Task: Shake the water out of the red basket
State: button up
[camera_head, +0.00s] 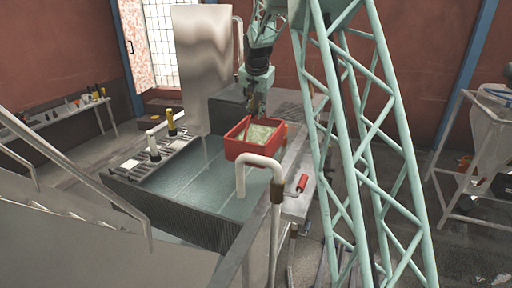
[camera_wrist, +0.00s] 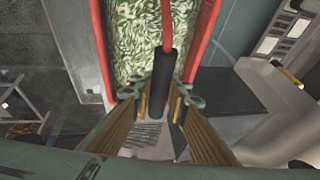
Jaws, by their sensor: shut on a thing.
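The red basket (camera_head: 254,138) hangs over the right part of the grey tank in the head view. It holds a pale green and white leafy mass (camera_head: 260,132), which also fills the upper middle of the wrist view (camera_wrist: 150,40). The basket's red rim (camera_wrist: 203,35) shows there. My gripper (camera_head: 256,108) is above the basket. In the wrist view my gripper (camera_wrist: 160,100) is shut on the basket's black handle grip, which joins a red bar. Whether water drips from the basket is too small to tell.
The tank (camera_head: 190,190) has open room left of the basket. A white bent pipe (camera_head: 260,162) rises close in front of it. A teal lattice frame (camera_head: 365,130) stands to the right. Metal stairs with a handrail (camera_head: 80,180) fill the lower left.

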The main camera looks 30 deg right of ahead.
jog(key=shift+f+b, duration=0.35)
jog(key=shift+f, duration=0.45)
jog(key=shift+r, duration=0.1)
jog(key=shift+r+p, duration=1.15)
jog(key=shift+r, duration=1.05)
jog(key=shift+f, duration=0.15)
jog(key=shift+f+b, duration=1.35)
jog(key=shift+f, duration=0.8)
jog(key=shift+r, duration=0.1)
